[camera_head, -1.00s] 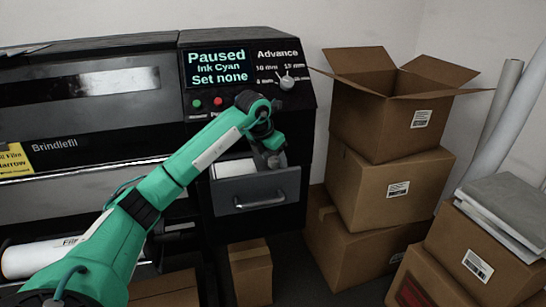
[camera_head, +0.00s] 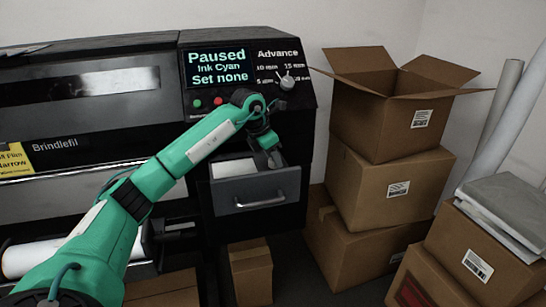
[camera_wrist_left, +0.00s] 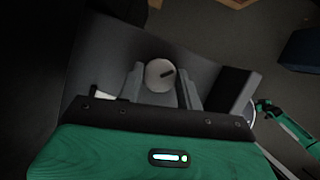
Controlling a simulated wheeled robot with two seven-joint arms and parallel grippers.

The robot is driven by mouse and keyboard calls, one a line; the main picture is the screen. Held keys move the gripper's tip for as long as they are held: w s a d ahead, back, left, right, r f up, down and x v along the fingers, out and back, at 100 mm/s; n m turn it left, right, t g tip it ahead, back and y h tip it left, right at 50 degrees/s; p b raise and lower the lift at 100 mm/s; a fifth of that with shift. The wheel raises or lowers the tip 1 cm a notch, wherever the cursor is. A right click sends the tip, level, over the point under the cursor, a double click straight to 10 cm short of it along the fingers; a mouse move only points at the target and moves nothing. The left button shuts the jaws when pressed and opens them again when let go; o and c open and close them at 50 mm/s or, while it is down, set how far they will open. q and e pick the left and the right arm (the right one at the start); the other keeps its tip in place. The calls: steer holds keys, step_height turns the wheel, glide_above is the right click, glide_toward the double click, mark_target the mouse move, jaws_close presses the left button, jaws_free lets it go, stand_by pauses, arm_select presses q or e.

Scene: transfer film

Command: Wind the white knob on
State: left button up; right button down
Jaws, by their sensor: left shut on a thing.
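My left gripper (camera_head: 274,158) is low in front of the machine's right side, at the top of the open drawer (camera_head: 255,188). In the left wrist view, my left gripper (camera_wrist_left: 160,88) has its two grey fingers on either side of a round white knob (camera_wrist_left: 154,72) with a dark mark on its face, and is shut on it. In the head view the gripper hides that knob. A pale pointer dial (camera_head: 287,83) sits on the panel under "Advance", above and apart from the gripper. My right gripper is not in view.
The machine's screen (camera_head: 216,67) reads "Paused, Ink Cyan, Set none". A green and a red button sit below it. Stacked cardboard boxes (camera_head: 392,190), the top one open, stand close to the right. Grey rolls (camera_head: 500,110) lean at far right.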

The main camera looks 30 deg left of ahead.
arm_select(q)
steer(key=shift+a+m, duration=0.1)
steer(key=shift+m, duration=0.5)
steer(key=shift+m+h, duration=0.3)
steer(key=shift+m, duration=0.2)
steer(key=o, duration=1)
steer(key=shift+r, duration=0.1)
